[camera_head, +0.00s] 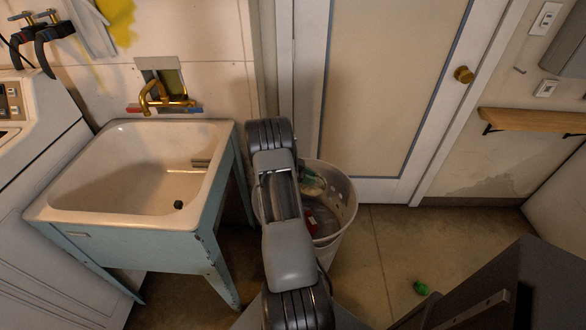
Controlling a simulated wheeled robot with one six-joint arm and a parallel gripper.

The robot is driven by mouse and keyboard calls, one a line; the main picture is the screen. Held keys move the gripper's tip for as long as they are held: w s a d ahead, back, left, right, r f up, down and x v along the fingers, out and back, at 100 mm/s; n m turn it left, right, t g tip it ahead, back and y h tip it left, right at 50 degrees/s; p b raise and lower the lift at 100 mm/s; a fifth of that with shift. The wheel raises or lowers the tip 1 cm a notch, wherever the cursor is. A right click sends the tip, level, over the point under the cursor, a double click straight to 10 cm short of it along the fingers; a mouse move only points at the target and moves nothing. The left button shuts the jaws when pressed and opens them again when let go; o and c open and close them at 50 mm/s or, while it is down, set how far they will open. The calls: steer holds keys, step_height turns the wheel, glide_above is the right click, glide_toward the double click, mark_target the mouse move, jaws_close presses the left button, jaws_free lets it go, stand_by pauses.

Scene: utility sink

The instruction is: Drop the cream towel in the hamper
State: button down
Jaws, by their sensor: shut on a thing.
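A white, round hamper with holes in its wall (349,206) stands on the floor in front of the door, right of the sink. Its top is open. My arm crosses in front of its left side and hides part of it. Inside the hamper lie a red thing (311,222) and a pale, greenish thing (312,184), both partly hidden. I cannot make out a cream towel for certain. My gripper does not show; only my arm's links are in view, so what it holds cannot be seen.
A blue-framed utility sink (120,247) with a brass tap (163,98) stands at the left, beside a white appliance (40,150). A closed door (390,80) is behind the hamper. A small green thing (421,288) lies on the floor. A wooden shelf (535,121) is at the right.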

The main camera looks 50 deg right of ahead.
mark_target(307, 187)
steer(key=shift+w+f, duration=0.25)
steer(key=shift+w, duration=0.25)
step_height(307, 187, down, 6)
steer(key=b, duration=0.6)
steer(key=shift+r, duration=0.2)
steer(key=shift+r, duration=0.1)
steer(key=c, duration=0.8)
jaws_free()
steer(key=shift+s, duration=0.1)
steer(key=shift+c, duration=0.2)
steer(key=p+v, duration=0.1)
steer(key=v, duration=1.1)
